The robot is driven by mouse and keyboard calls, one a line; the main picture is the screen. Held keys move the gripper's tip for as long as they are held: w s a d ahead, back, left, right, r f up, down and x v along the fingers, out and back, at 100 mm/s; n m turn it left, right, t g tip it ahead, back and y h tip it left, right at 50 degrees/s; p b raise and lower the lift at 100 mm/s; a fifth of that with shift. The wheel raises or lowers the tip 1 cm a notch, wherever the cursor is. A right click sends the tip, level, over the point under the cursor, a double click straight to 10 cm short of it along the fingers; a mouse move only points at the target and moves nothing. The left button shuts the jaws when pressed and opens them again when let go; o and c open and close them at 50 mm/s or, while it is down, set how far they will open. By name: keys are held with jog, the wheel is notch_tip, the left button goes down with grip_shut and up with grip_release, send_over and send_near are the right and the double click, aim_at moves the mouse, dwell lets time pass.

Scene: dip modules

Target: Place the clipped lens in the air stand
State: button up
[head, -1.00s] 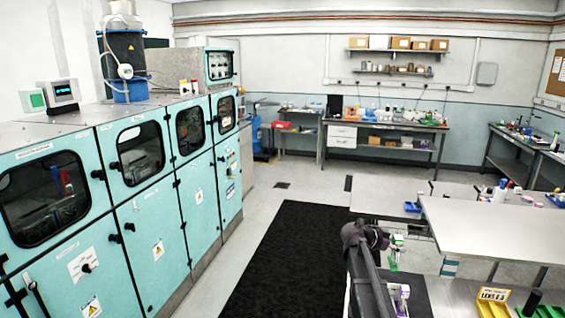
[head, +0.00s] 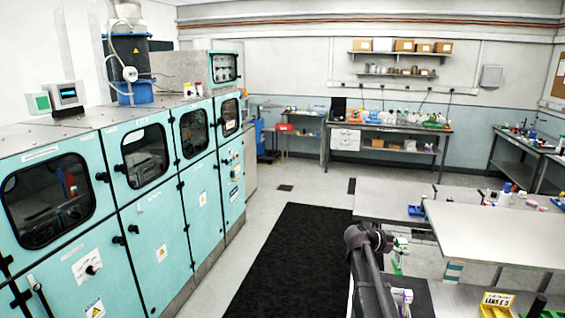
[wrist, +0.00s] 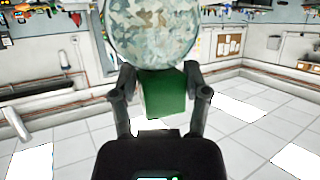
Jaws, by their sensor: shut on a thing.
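In the wrist view, my gripper (wrist: 160,78) is shut on a green clip (wrist: 164,98), with one dark finger on each side. A round, mottled, see-through lens (wrist: 150,30) is on the clip, cut off by the top edge. In the head view, my arm reaches up at the lower right. A small green piece (head: 397,267) shows beside it, too small to tell clearly. I cannot pick out the air stand in either view.
A pale bench top (head: 500,235) stands to the right of my arm. A yellow lens bin (head: 495,304) is at the bottom right. Teal cabinets (head: 150,205) line the left side. A black mat (head: 285,265) lies on open floor between.

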aim_at(394, 267)
jog(key=shift+f+b, duration=4)
jog(key=shift+f, duration=0.25)
